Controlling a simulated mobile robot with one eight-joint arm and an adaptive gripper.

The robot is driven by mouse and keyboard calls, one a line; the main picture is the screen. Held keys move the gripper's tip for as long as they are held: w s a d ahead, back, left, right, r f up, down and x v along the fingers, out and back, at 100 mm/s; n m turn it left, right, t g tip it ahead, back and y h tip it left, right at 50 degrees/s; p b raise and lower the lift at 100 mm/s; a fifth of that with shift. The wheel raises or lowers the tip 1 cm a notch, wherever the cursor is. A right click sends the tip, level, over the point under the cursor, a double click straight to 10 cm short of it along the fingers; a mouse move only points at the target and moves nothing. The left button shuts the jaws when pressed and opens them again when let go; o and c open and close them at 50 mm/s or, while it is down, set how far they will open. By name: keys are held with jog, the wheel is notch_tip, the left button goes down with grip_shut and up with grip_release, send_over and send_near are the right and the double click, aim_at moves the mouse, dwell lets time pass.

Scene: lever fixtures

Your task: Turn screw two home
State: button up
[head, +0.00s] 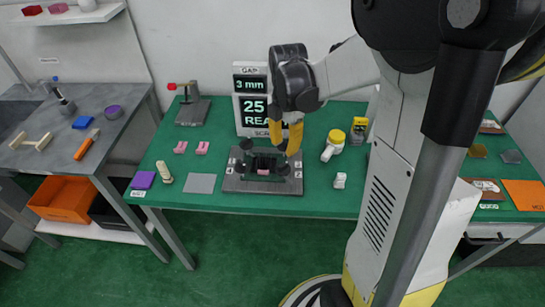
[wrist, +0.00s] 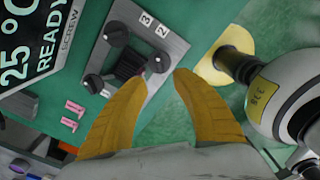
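The screw fixture is a grey plate (head: 289,187) on the green bench, with several black knobs and a dark block in its middle. In the wrist view, one knob (wrist: 117,34) sits by the plate's top edge and another (wrist: 93,83) lower left. Labels 3 (wrist: 145,20) and 2 (wrist: 162,31) lie along the plate's edge; I cannot tell for sure which knob is screw two. My gripper (wrist: 163,76) is open, its yellow fingers apart with nothing seen between. In the head view my gripper (head: 285,132) is over the fixture's back right; the fingers may hide a knob.
A display (head: 251,103) behind the fixture reads 3 mm and 25, partly hidden by my arm. A white device with a yellow cap (head: 333,145) stands close on the right. Pink pieces (head: 202,148) and a grey pad (head: 200,183) lie left, with bare green bench between.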

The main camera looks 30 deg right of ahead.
aim_at(283, 164)
notch_tip(283, 164, down, 9)
jog(key=b, duration=0.3)
grip_shut()
